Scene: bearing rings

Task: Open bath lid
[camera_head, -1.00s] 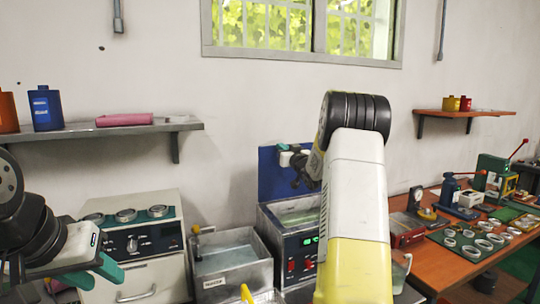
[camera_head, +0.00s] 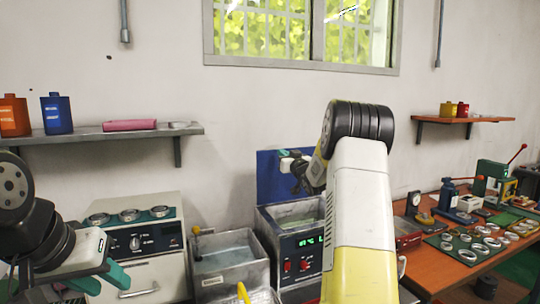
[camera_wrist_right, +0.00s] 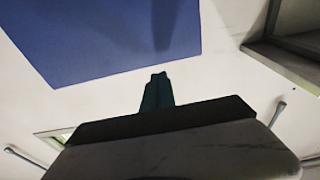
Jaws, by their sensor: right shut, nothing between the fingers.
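In the head view, my right arm hides part of the bath and most of that gripper. My left gripper (camera_head: 103,279) is at lower left, its teal fingers apart and empty.
A second open metal tank (camera_head: 228,262) with liquid stands left of the bath. Further left is a cream machine (camera_head: 140,245) with rings on top. A wooden bench (camera_head: 420,250) with rings and presses is at right. A shelf (camera_head: 100,136) hangs above left.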

